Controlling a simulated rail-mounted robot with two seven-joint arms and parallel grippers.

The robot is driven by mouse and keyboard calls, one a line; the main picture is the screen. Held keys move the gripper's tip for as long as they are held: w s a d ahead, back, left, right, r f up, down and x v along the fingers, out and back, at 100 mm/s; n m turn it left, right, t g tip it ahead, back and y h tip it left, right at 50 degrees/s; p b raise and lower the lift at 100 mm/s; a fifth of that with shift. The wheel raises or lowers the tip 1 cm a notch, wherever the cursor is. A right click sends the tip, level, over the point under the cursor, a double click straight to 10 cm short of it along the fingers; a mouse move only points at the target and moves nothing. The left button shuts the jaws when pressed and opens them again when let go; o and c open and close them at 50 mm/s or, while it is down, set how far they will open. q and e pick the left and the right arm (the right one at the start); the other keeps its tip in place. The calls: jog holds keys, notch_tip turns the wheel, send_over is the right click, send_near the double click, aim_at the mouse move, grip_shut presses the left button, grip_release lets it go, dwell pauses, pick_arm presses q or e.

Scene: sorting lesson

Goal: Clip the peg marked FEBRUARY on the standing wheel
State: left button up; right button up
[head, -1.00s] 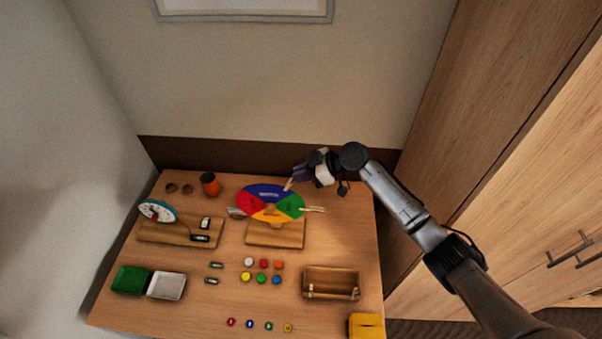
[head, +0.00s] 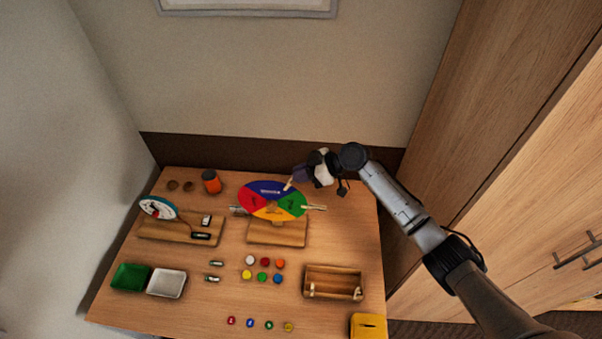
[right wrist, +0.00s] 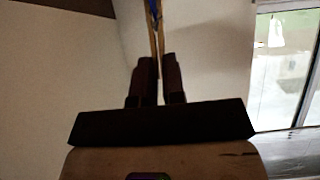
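The standing wheel (head: 259,189) has blue, green, yellow and red sectors and stands upright on a wooden base (head: 277,236). My right gripper (head: 298,177) is at its upper right edge. A pale wooden peg (head: 288,185) runs from the fingertips to the blue sector's rim. In the right wrist view the two dark fingers (right wrist: 159,78) are close together on the peg's near end. The peg's two legs (right wrist: 153,27) spread apart with blue between them. Its marking cannot be read. More pegs sit at the wheel's right edge (head: 314,207) and left edge (head: 238,209). My left gripper is not in view.
A clock (head: 158,208) on a wooden stand is at the left. Green (head: 130,277) and white (head: 166,283) trays, several coloured discs (head: 263,277), a wooden box (head: 333,283) and a yellow box (head: 368,326) lie in front. An orange-black jar (head: 211,181) stands behind.

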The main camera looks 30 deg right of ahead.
jog(key=o, duration=0.4)
jog(key=shift+o, duration=0.6)
